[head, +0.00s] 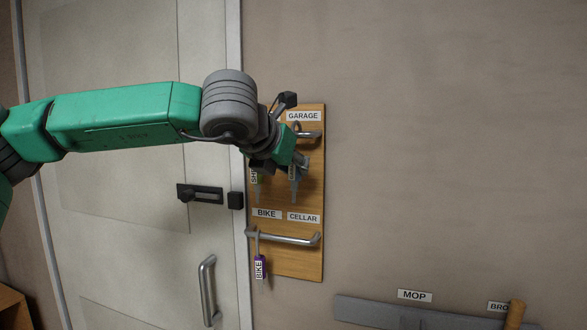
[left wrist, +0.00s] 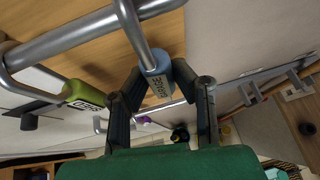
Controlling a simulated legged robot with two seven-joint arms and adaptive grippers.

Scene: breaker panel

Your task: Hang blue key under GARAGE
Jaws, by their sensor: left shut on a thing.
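The blue key (head: 294,186) is held by my left gripper (head: 283,165) below the GARAGE label (head: 303,116) on the wooden key board (head: 285,262). In the left wrist view, the gripper fingers (left wrist: 158,95) are shut on the blue tag (left wrist: 158,83), which reads GARAGE. Its metal hanger (left wrist: 133,25) reaches up and crosses the upper rail (left wrist: 85,38). I cannot tell whether it rests on the rail. In the head view, the upper rail (head: 309,134) is partly hidden by my arm. My right gripper is not in view.
A green key (head: 255,178) hangs left of the gripper, also close by in the left wrist view (left wrist: 84,95). A purple BIKE key (head: 259,267) hangs from the lower rail (head: 285,238). A door (head: 120,210) stands left.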

